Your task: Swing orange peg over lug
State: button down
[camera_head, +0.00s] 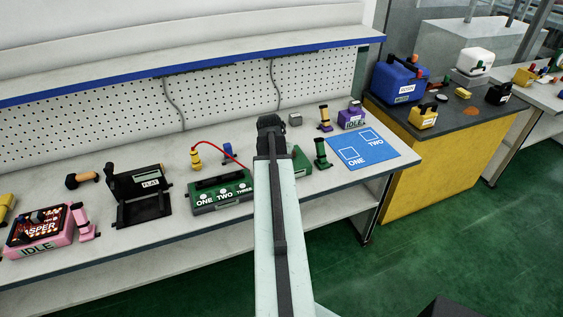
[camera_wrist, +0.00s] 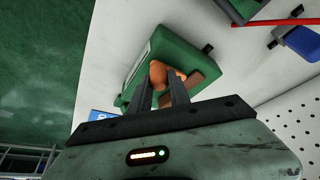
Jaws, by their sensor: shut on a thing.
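In the wrist view my gripper (camera_wrist: 162,80) is shut on an orange peg (camera_wrist: 158,72), which sits between the two dark fingers. The peg is at a green box (camera_wrist: 165,45), with a brown-orange part (camera_wrist: 195,79) beside it. I cannot tell whether the peg touches that part. No lug can be made out for certain. In the head view my arm reaches over the bench and hides the peg; the green box (camera_head: 302,161) shows partly to the right of the arm.
A green unit (camera_head: 222,201) marked ONE, TWO, THREE stands left of the arm, with a red cable (camera_head: 215,143) above it. A dark green stand (camera_head: 321,153) and a blue mat (camera_head: 376,158) lie to the right. A black FLAT device (camera_head: 140,195) stands farther left.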

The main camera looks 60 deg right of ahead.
jog(key=shift+w+a, duration=0.1)
jog(key=shift+w, duration=0.05)
dwell(0.4)
jog(key=c, duration=1.2)
grip_release()
jog(key=shift+r, duration=0.1)
jog(key=p+v, duration=0.7)
jog(key=shift+r, duration=0.3)
jog(key=shift+a, duration=0.1)
